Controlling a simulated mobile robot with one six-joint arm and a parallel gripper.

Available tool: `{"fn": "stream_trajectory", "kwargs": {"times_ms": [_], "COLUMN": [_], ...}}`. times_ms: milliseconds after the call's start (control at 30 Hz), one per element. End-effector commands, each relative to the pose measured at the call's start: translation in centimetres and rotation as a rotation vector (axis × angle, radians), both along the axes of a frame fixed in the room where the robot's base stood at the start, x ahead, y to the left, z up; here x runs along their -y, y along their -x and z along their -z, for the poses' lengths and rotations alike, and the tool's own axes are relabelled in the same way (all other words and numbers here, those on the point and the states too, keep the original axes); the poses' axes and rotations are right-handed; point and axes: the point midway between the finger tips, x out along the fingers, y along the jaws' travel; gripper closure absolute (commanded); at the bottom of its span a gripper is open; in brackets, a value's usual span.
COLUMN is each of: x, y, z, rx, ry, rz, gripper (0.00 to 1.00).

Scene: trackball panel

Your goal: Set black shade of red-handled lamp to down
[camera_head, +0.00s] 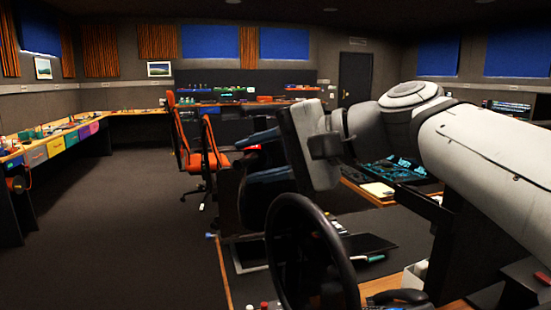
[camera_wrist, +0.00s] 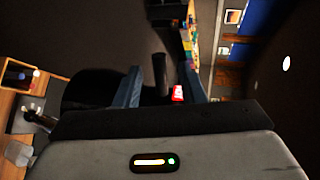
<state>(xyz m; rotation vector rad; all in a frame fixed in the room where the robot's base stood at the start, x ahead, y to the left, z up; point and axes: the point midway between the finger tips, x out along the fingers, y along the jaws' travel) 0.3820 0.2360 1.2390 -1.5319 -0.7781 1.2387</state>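My gripper (camera_wrist: 161,70) has its two blue-grey fingers spread apart in the wrist view. In the head view my gripper (camera_head: 256,160) is at the middle, above the near desk. A small bright red part (camera_wrist: 178,93), likely the lamp's red handle, shows between the fingers beside a dark post (camera_wrist: 160,72). The red part (camera_head: 250,147) also shows at the fingers in the head view. A rounded black shape (camera_wrist: 88,92), possibly the black shade, lies left of the fingers in the wrist view. Whether it is the shade, its tilt, and any finger contact cannot be told.
A black steering wheel (camera_head: 348,265) stands in the foreground below my arm. The near desk (camera_head: 226,275) holds a dark flat panel. An orange chair (camera_head: 212,160) stands behind. Open floor (camera_head: 130,220) lies to the left, before a long side bench (camera_head: 70,130).

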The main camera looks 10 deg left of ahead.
Motion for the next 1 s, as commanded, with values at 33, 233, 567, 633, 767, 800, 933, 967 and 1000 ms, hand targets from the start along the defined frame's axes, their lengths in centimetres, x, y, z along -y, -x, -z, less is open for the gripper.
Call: {"fn": "stream_trajectory", "kwargs": {"times_ms": [33,233,567,633,767,800,933,967,1000], "x": [0.0,0.2,3.9,4.8,6.0,6.3,6.9,6.9,7.0], "y": [0.0,0.1,1.2,1.6,2.0,2.1,2.4,2.4,2.5], "z": [0.0,-0.1,-1.5,-1.8,-2.2,-2.3,-2.5,-2.6,-2.6], "rx": [0.000,0.000,0.002,0.002,0.000,0.000,0.001,0.001,0.001], "ry": [0.000,0.000,0.001,-0.001,0.000,0.000,0.000,0.000,0.000], "rz": [-0.001,0.000,0.006,0.004,0.003,0.002,0.000,0.000,-0.001], "gripper": [0.64,0.64,0.64,0.64,0.64,0.64,0.64,0.64,0.64]}}
